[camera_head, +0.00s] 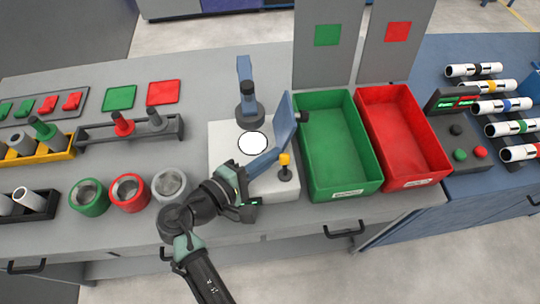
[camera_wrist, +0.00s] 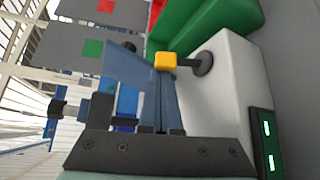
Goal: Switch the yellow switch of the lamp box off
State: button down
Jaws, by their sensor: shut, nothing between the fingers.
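The white lamp box (camera_head: 225,150) stands near the front edge of the grey table, with a round white lamp (camera_head: 253,143) on its top. The yellow switch (camera_head: 285,159) sits on a dark stem at the box's right front; it also shows in the wrist view (camera_wrist: 165,60). My gripper (camera_head: 277,151) is shut and empty, reaching over the box from the front left. Its blue fingertips (camera_wrist: 160,73) are right beside the yellow knob; I cannot tell whether they touch it. A blue panel with a black knob (camera_head: 284,120) stands up behind the fingers.
Close right of the box are a green bin (camera_head: 350,190) and a red bin (camera_head: 405,182). A blue handle on a black base (camera_head: 247,105) stands at the box's back. Several ring-shaped pipe pieces (camera_head: 130,193) are to the left. Open floor lies in front.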

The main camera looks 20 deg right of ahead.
jog(key=m+b, duration=0.1)
jog(key=b, duration=0.1)
jog(key=s+m+t+h+b, duration=0.1)
jog(key=b, duration=0.2)
jog(key=shift+s+a+f+h, duration=0.15)
jog(key=shift+a+f+h, duration=0.05)
jog(key=shift+f+h, duration=0.1)
jog(key=shift+s+r+m+h+b, duration=0.15)
jog(key=shift+m+h+b, duration=0.15)
jog(key=shift+m+b, duration=0.2)
jog(key=shift+s+r+m+h+b, duration=0.1)
jog(key=shift+s+m+h+b, duration=0.1)
jog(key=shift+m+h+b, duration=0.15)
jog(key=shift+s+a+r+t, duration=0.15)
jog(key=shift+s+r+t, duration=0.15)
jog(key=shift+s+r, duration=0.05)
jog(key=shift+f, duration=0.1)
